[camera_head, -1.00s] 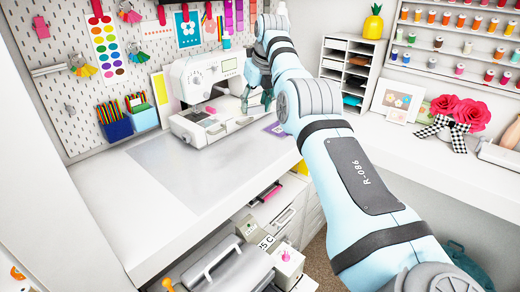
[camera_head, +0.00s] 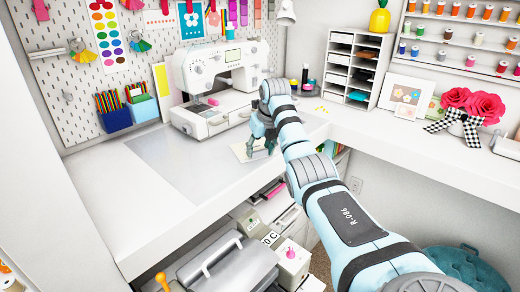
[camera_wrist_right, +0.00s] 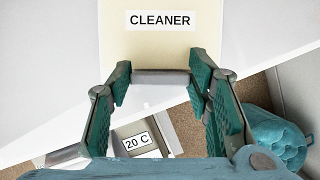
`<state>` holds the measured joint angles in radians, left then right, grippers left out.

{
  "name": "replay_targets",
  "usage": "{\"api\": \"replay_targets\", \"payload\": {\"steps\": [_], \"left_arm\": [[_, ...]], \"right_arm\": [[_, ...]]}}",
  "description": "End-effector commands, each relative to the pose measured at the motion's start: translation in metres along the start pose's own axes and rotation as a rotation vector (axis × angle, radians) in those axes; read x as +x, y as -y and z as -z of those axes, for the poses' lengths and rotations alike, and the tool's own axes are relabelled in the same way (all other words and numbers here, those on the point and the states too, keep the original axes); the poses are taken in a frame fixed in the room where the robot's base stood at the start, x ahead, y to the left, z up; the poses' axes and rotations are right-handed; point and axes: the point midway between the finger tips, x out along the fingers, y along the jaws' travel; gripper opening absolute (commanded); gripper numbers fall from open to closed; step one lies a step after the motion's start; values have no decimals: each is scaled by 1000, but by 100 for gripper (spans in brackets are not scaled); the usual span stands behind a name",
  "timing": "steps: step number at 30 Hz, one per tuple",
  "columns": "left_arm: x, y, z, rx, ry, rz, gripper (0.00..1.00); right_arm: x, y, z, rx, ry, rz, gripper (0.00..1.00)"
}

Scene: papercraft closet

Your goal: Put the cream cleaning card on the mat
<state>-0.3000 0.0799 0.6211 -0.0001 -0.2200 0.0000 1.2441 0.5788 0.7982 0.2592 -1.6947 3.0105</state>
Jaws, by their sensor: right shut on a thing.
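The cream cleaning card (camera_head: 248,150), labelled CLEANER, is over the white desktop, right of the mat and in front of the sewing machine. It also shows large in the right wrist view (camera_wrist_right: 150,48). My right gripper (camera_head: 260,146) is shut on the card, with a grey bar at its near edge between the fingertips (camera_wrist_right: 160,77). I cannot tell whether the card touches the desk. The mat (camera_head: 175,165) is a pale grey, see-through rectangle lying flat and bare on the desk. My left gripper is not in view.
A white sewing machine (camera_head: 215,85) stands behind the mat. Pen cups (camera_head: 130,112) hang on the pegboard at left. A paper sorter (camera_head: 352,70) stands at the back right. Below the desk edge are a grey machine (camera_head: 225,262) and a label box (camera_head: 290,258).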

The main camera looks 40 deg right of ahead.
Motion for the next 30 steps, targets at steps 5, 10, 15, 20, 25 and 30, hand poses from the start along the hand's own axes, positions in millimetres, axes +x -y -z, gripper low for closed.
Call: {"api": "replay_targets", "payload": {"steps": [5, 10, 15, 20, 25, 30], "left_arm": [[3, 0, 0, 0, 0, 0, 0], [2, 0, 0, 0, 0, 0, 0], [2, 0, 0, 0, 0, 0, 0], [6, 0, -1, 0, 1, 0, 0], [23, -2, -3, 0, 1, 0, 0], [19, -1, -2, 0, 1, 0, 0]], "right_arm": [[3, 0, 1, 0, 0, 0, 47], [1, 0, 1, 0, 0, 0, 66], [1, 0, 0, 0, 0, 0, 66], [-4, 0, -1, 0, 4, 0, 66], [-39, 0, -1, 0, 4, 0, 66], [-72, 0, -1, 1, 2, 1, 66]]}}
